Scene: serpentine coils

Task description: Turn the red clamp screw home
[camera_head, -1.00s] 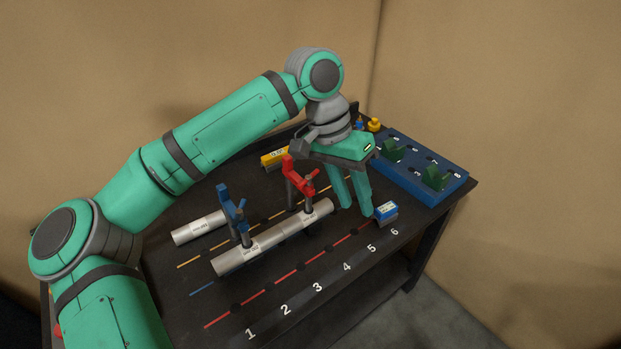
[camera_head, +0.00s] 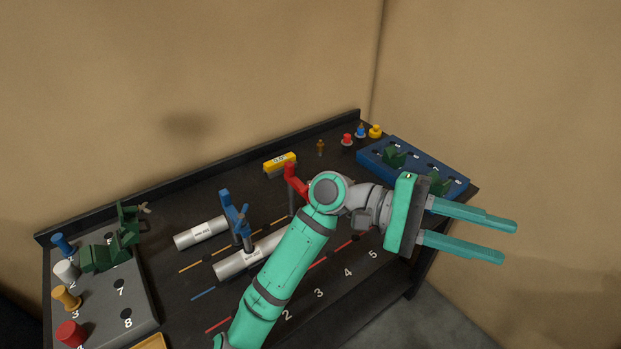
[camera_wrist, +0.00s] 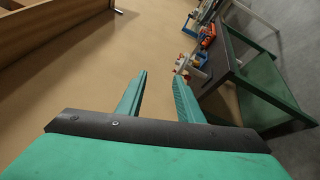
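The red clamp (camera_head: 293,178) stands on the dark table in the head view, right of the blue clamp (camera_head: 236,215). My arm hides its lower part, and I cannot make out its screw. The silver pipe (camera_head: 238,263) lies under the blue clamp and runs right behind my arm. My gripper (camera_head: 508,242) is off to the right of the clamps, past the table's right edge. Its two fingers are apart and point right, with nothing between them. The wrist view also shows the open fingers (camera_wrist: 160,85) over bare background.
A shorter silver pipe (camera_head: 201,233) lies at left. A grey board (camera_head: 140,302) with coloured pegs is at the left end, and a blue board (camera_head: 371,157) with green blocks at the right. A yellow block (camera_head: 280,164) and small knobs (camera_head: 375,131) sit at the back.

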